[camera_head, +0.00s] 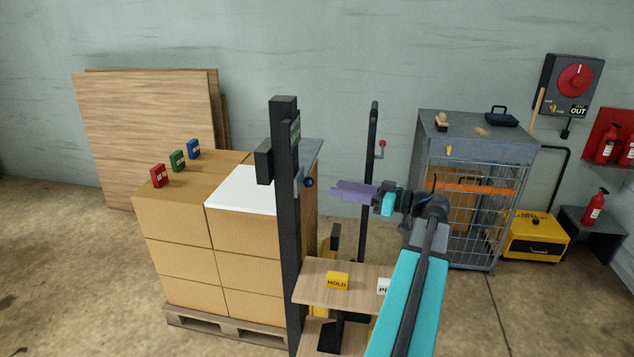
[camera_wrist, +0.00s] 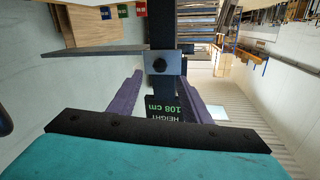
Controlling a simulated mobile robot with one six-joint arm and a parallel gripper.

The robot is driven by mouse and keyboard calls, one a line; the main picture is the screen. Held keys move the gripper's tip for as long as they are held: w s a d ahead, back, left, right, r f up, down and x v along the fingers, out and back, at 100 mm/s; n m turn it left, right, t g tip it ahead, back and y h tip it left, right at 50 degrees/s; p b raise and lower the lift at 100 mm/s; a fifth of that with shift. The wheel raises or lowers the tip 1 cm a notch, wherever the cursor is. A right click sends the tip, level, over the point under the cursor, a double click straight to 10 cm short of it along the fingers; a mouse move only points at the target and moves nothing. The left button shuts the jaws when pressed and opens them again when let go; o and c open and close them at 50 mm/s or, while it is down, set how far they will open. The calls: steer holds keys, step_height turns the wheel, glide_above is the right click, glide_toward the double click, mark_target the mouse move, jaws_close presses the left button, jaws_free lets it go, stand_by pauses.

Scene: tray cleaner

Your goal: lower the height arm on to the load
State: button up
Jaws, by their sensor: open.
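The load (camera_head: 175,220) is a stack of cardboard boxes on a pallet, with a white sheet (camera_head: 240,190) on its right part. A black post (camera_head: 287,230) stands beside it. On the post is a bracket with a dark round knob (camera_head: 308,182); the knob also shows in the wrist view (camera_wrist: 159,65). In the wrist view, a flat dark bar (camera_wrist: 95,51), apparently the height arm, runs left from the bracket. A display (camera_wrist: 165,107) reads HEIGHT 108 cm. My gripper (camera_head: 334,190), with purple fingers, is open and empty, just right of the knob and apart from it.
Red, green and blue small boxes (camera_head: 178,161) stand on the load. A wooden shelf (camera_head: 312,291) with a yellow HOLD block (camera_head: 338,281) lies below my gripper. A thin black pole (camera_head: 373,150) stands behind it. A grey cage (camera_head: 465,215) is further right.

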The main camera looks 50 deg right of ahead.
steer(key=p+x, duration=0.2)
steer(key=x, duration=0.6)
steer(key=shift+f, duration=0.1)
steer(key=shift+a, duration=0.1)
steer(key=c, duration=0.9)
